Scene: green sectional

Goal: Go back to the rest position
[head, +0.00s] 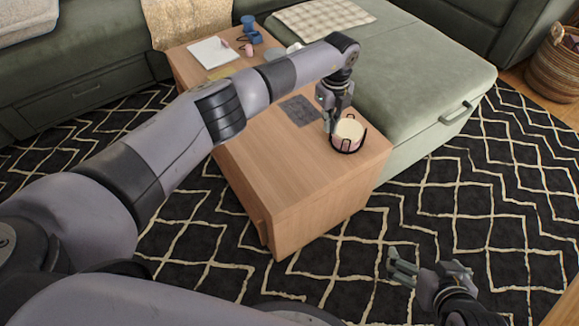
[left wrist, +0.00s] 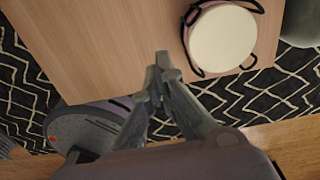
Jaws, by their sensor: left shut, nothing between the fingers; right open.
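My left arm reaches across the wooden table (head: 268,158) from the left. Its gripper (head: 329,126) is shut and empty, just left of a pink cup-like object with a pale top in a dark wire holder (head: 348,134), near the table's front corner. In the left wrist view the shut left fingertips (left wrist: 162,60) are below and left of the round pale top (left wrist: 222,38), apart from it in the picture. My right gripper (head: 405,270) is open and empty, low at the right over the rug.
A dark grey mat (head: 299,111), a white notebook (head: 213,51) and a blue dumbbell-like object (head: 249,30) lie on the table. A green sectional (head: 410,85) stands behind and right of it. A patterned rug (head: 450,200) covers the floor. A woven basket (head: 555,68) is far right.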

